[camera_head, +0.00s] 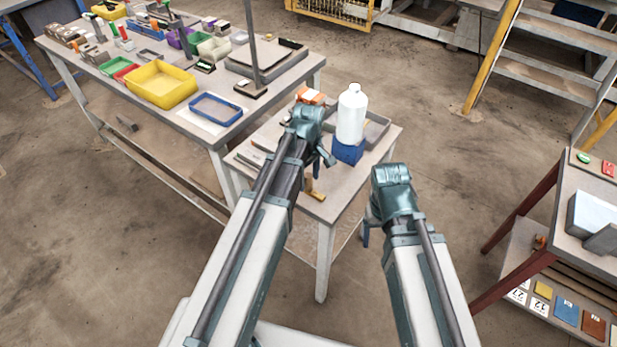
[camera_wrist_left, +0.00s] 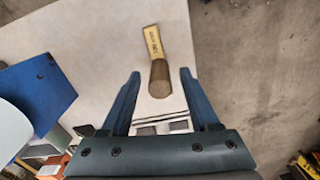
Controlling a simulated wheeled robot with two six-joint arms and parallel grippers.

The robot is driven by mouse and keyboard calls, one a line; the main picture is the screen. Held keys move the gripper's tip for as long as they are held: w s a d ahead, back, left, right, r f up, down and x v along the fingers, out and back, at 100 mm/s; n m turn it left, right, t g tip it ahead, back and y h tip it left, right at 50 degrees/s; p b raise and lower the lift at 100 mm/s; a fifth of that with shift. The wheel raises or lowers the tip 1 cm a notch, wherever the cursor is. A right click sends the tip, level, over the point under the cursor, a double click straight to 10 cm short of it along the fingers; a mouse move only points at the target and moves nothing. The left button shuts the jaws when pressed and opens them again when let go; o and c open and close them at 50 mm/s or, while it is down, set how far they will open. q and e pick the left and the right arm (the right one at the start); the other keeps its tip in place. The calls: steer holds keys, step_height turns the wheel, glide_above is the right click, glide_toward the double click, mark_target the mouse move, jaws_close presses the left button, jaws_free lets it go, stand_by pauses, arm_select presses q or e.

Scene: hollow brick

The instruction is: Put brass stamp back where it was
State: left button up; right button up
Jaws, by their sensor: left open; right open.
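The brass stamp (camera_head: 316,191) is on the small table (camera_head: 310,207) near its front edge. In the left wrist view the stamp (camera_wrist_left: 154,55) shows a pale brass part with dark markings and a darker, round-ended part pointing toward my gripper. My left gripper (camera_wrist_left: 158,90) is open, with the stamp's round end between the lines of its fingers and nothing held. In the head view my left gripper (camera_head: 322,165) is above the table, partly hidden by its own arm. My right gripper (camera_head: 368,228) is open, off the table's right side, mostly hidden by its arm.
A white bottle (camera_head: 352,115) stands on a blue block (camera_head: 347,151), close right of my left gripper. Behind are a grey tray (camera_head: 376,130) and an orange item (camera_head: 310,95). Flat grey pieces (camera_head: 249,160) lie left. A cluttered bench (camera_head: 180,112) stands left; a red-legged table (camera_head: 598,185) stands right.

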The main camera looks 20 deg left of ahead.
arm_select(q)
step_height(320, 180, up, 9)
steer(key=p, duration=0.8)
steer(key=s+d+m+y, duration=0.1)
steer(key=s+d+m, duration=0.9)
steer(key=s+m, duration=0.4)
steer(key=shift+s+d+m, duration=0.15)
steer(key=shift+d+m, duration=0.1)
steer(key=shift+m, duration=0.75)
steer(key=shift+a, duration=0.1)
